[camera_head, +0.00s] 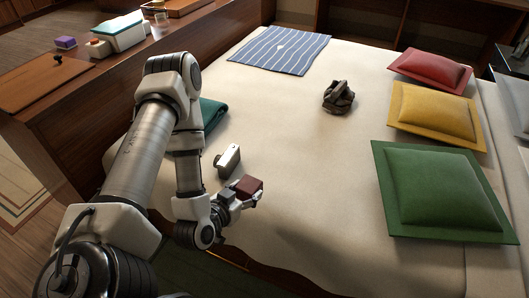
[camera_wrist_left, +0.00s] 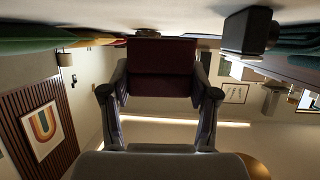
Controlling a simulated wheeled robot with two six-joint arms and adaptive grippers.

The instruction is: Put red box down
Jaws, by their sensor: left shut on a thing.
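My left gripper (camera_head: 250,197) is shut on a dark red box (camera_head: 248,186), low over the near part of the bed (camera_head: 310,180). In the left wrist view the red box (camera_wrist_left: 162,68) sits between the two fingers of my left gripper (camera_wrist_left: 160,92). The bed surface shows along the top of that view, very close to the box. I cannot tell if the box touches the bed. My right gripper is in neither view.
A small silver-grey object (camera_head: 228,160) lies just left of the box. A folded teal cloth (camera_head: 212,112), striped blue cloth (camera_head: 281,50), dark crumpled item (camera_head: 338,97), and red (camera_head: 432,68), yellow (camera_head: 436,113) and green (camera_head: 443,187) cushions are on the bed. The bed's middle is clear.

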